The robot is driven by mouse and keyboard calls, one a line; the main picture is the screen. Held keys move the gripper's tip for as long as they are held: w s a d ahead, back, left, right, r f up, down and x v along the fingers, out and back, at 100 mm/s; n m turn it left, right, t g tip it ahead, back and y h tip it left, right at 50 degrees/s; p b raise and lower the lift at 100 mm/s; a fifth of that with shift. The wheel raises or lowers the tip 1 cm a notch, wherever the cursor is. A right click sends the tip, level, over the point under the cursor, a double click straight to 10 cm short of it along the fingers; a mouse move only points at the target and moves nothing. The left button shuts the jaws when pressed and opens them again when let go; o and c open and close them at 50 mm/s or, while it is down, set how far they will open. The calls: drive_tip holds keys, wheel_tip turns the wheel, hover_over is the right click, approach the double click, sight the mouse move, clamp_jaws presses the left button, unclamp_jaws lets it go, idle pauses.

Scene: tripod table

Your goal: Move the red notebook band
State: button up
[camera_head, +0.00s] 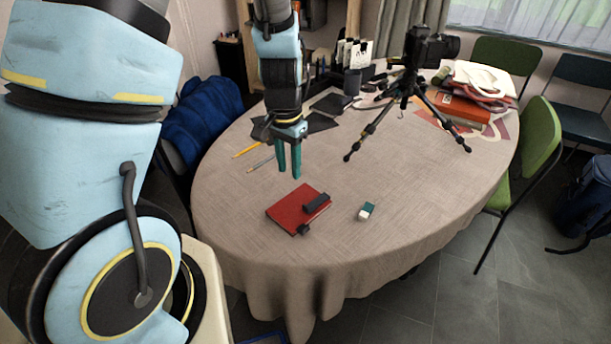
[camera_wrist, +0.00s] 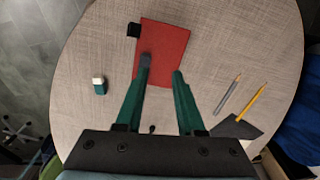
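A red notebook (camera_head: 290,209) lies flat on the tablecloth near the table's front edge; it also shows in the wrist view (camera_wrist: 168,38). A dark, raised bar-like piece (camera_head: 316,203) lies on its right side, and a small black piece (camera_head: 303,229) is at its near edge. I cannot tell which of these is the band. The small black piece shows at the notebook's corner in the wrist view (camera_wrist: 133,30). My gripper (camera_head: 289,176) hangs above and behind the notebook, fingers pointing down. In the wrist view the fingers (camera_wrist: 162,68) are apart with nothing held between them.
A white and teal eraser (camera_head: 366,211) lies right of the notebook. A yellow pencil (camera_head: 248,149) and a grey pencil (camera_head: 261,163) lie to the left. A black tripod with a camera (camera_head: 407,88) stands farther back. The cloth around the notebook is mostly clear.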

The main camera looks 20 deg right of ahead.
sight(305, 206)
drive_tip(key=shift+m, duration=0.8)
drive_tip(key=shift+s+d+f+b, duration=0.25)
drive_tip(key=shift+d+f+b, duration=0.3)
drive_tip(key=shift+f+b, duration=1.05)
drive_tip(key=shift+s+d+f+b, duration=0.3)
drive_tip(key=shift+d+f+b, duration=0.4)
drive_tip(key=shift+f, duration=1.65)
drive_tip(key=shift+s+d+f+b, duration=0.25)
drive_tip(key=shift+d+f+b, duration=0.15)
drive_tip(key=shift+f+b, duration=1.3)
drive_tip(key=shift+f+p, duration=0.25)
drive_tip(key=shift+p, duration=0.1)
drive_tip(key=c, duration=0.4)
